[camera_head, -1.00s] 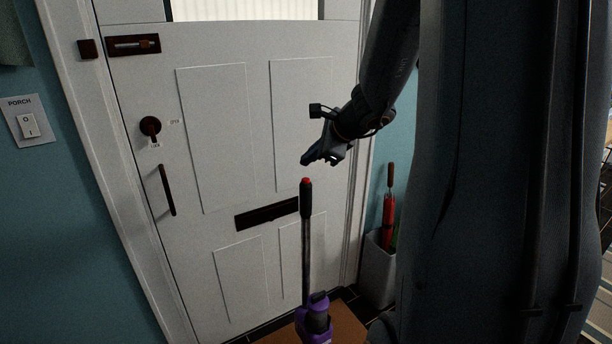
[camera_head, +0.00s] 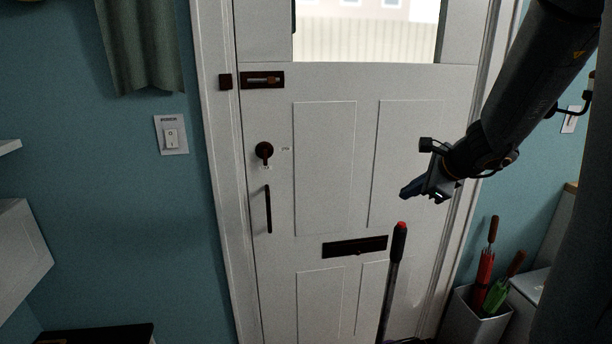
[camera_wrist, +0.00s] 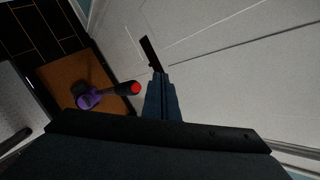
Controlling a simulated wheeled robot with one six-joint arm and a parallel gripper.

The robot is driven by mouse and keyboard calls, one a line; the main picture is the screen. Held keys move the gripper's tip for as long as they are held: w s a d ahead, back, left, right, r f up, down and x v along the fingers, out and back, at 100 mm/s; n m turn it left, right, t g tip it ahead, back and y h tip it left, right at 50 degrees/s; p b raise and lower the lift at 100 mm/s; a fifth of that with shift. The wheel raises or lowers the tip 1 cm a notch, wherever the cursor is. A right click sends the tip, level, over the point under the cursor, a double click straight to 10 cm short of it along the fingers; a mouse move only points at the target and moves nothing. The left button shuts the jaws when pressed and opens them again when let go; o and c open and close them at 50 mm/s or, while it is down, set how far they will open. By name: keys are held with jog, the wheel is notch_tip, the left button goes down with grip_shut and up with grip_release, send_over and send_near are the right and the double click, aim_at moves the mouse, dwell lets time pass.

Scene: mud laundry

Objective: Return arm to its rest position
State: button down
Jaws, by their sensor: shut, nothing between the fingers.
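My gripper (camera_head: 413,190) is shut and empty. In the head view it hangs in the air in front of the right part of the white door (camera_head: 325,165), above the red-tipped top of a black stick handle (camera_head: 398,243). In the wrist view my gripper (camera_wrist: 160,84) points toward the door's dark letter slot (camera_wrist: 150,54). The handle's red end (camera_wrist: 135,88) shows just left of the fingers, with a purple body (camera_wrist: 90,98) below it. I cannot tell the exact gap between fingers and handle.
An umbrella bin (camera_head: 478,318) with red and green umbrellas stands at the lower right. The door has a bolt (camera_head: 263,80), a knob (camera_head: 264,150) and a pull handle (camera_head: 268,209). A brown mat (camera_wrist: 62,72) lies on the floor.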

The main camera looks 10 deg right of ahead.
jog(key=s+a+f+n+g, duration=0.2)
jog(key=s+a+f+n, duration=0.2)
jog(key=s+n, duration=0.3)
jog(key=s+a+f+n+g+h+b, duration=0.1)
jog(key=s+a+f+n+g, duration=0.2)
jog(key=s+a+n, duration=0.4)
jog(key=s+a+f+n+g+h, duration=0.1)
jog(key=s+a+f+n+g, duration=0.1)
jog(key=s+a+f+n, duration=0.4)
jog(key=s+n, duration=0.1)
jog(key=n, duration=0.3)
